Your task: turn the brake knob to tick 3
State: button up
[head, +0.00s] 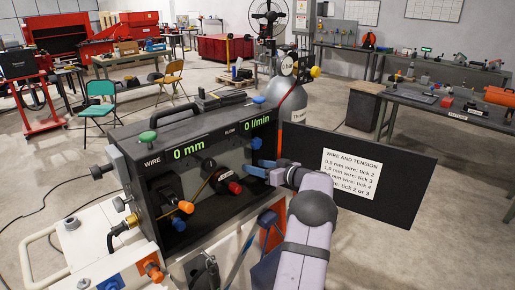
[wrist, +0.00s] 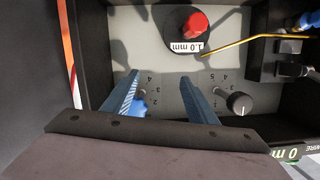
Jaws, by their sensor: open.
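My gripper (head: 256,168) is open, with its blue fingers reaching into the dark machine box from the right in the head view. In the wrist view my gripper (wrist: 160,78) has its fingers well apart with grey panel between the tips. Two small knobs with numbered ticks show there. A blue knob (wrist: 139,107) is partly hidden behind the left finger. A black knob (wrist: 239,103) with a white mark sits just right of the right finger. No label tells which is the brake knob. The exact tick each points to is too small to read. Neither knob is gripped.
A spool with a red hub (wrist: 195,22) and a 1.0 mm label sits at the top of the wrist view. A yellow wire (wrist: 240,42) runs right from it. A black board with a white tick chart (head: 350,174) stands beside the box. The display (head: 188,152) reads 0 mm.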

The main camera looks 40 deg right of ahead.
aim_at(259, 145)
jog(key=s+d+r+n+t, duration=0.2)
jog(key=d+r+n+t, duration=0.1)
jog(key=d+r, duration=0.2)
jog(key=shift+h, duration=0.3)
jog(key=w+p, duration=0.2)
jog(key=w, duration=0.1)
jog(key=w+p, duration=0.1)
jog(key=w, duration=0.1)
jog(key=shift+a+r, duration=0.2)
jog(key=shift+r, duration=0.15)
jog(key=shift+w+f+p, duration=0.2)
jog(key=shift+w+p, duration=0.5)
jog(key=shift+w, duration=0.3)
jog(key=c, duration=1.1)
